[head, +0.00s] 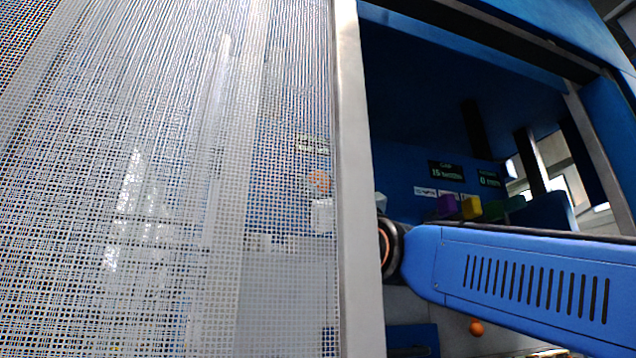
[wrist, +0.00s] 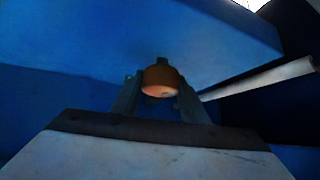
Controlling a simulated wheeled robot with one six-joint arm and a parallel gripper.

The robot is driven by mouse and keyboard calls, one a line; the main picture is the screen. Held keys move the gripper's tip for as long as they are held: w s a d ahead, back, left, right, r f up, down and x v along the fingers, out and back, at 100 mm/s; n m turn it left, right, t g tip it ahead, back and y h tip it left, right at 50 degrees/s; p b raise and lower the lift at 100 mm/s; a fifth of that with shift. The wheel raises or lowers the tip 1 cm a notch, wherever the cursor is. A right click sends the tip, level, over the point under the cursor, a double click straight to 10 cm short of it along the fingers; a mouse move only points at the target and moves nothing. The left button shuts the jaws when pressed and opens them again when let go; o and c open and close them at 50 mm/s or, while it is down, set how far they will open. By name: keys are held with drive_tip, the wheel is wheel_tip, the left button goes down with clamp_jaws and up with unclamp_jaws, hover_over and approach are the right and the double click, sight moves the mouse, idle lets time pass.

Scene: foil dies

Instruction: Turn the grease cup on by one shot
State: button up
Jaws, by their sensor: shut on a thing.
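The grease cup (wrist: 161,78) shows in the wrist view as a rounded orange-brown cap under the underside of a blue block (wrist: 150,35). A dark stem joins its top to the block. My gripper (wrist: 160,92) has one finger on each side of the cup and is shut on it. The cup looks upright. In the head view my gripper is mostly hidden behind the mesh and post; a blurred orange spot (head: 318,180) shows through the mesh there, and I cannot tell if it is this cup.
A white mesh guard (head: 150,180) and its pale post (head: 358,180) fill the left and middle of the head view. Two small displays (head: 445,171) and purple and yellow blocks (head: 470,207) sit inside the blue machine. An orange ball-like thing (head: 476,328) shows below my arm.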

drive_tip(key=shift+s+m+t+h, duration=0.1)
drive_tip(key=shift+m+t+h, duration=0.9)
drive_tip(key=shift+m+h, duration=0.75)
drive_tip(key=shift+m, duration=0.85)
drive_tip(key=shift+m+t+h, duration=0.6)
drive_tip(key=shift+m+h, duration=0.2)
drive_tip(key=shift+h, duration=0.25)
drive_tip(key=shift+h, duration=0.3)
drive_tip(key=o, duration=1)
drive_tip(key=shift+f, duration=0.1)
drive_tip(key=shift+v, duration=3.65)
